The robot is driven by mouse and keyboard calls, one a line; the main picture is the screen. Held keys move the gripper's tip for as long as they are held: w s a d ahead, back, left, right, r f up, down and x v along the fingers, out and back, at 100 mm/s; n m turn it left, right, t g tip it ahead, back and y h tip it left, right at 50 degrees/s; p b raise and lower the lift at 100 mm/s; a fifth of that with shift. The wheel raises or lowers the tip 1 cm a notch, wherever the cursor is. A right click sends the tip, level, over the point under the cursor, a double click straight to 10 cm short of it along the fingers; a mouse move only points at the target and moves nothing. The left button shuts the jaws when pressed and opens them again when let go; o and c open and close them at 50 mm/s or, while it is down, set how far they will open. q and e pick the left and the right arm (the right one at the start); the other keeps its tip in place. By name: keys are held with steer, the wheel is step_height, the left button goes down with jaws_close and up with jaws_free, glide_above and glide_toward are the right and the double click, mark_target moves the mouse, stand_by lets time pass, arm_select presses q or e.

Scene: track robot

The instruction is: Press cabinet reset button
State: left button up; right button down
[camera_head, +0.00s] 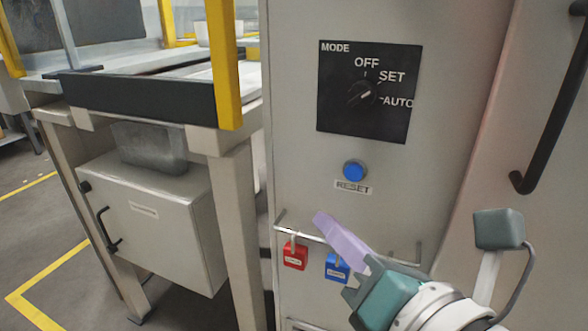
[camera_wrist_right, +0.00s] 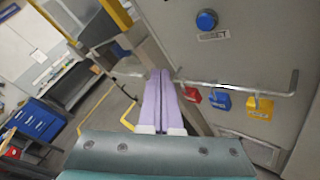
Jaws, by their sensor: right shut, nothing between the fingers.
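The blue reset button (camera_head: 355,170) sits on the grey cabinet front above a RESET label (camera_head: 353,187). In the right wrist view the button (camera_wrist_right: 207,20) is at the upper right, with its label (camera_wrist_right: 214,36) just below. My right gripper (camera_head: 322,220) is shut and empty, with its lilac fingers below and a little left of the button, apart from it. In the right wrist view the closed fingertips (camera_wrist_right: 160,76) point left of the button. My left gripper is not in view.
A black mode dial panel (camera_head: 368,92) is above the button. A metal rail (camera_head: 300,231) below it carries red (camera_head: 294,256), blue (camera_head: 337,267) and yellow (camera_wrist_right: 260,107) padlocks. A black door handle (camera_head: 552,100) is at the right. A workbench (camera_head: 135,100) stands left.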

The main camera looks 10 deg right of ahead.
mark_target(354, 173)
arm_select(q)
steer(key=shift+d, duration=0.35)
arm_select(e)
steer(key=shift+d, duration=0.25)
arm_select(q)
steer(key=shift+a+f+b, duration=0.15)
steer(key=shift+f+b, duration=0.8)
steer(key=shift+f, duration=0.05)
arm_select(e)
steer(key=w+d, duration=0.4)
steer(key=w, duration=0.3)
steer(key=shift+d, duration=0.35)
steer(key=shift+w, duration=0.1)
stand_by(0.5)
steer(key=shift+w+d, duration=0.25)
steer(key=shift+w, duration=0.1)
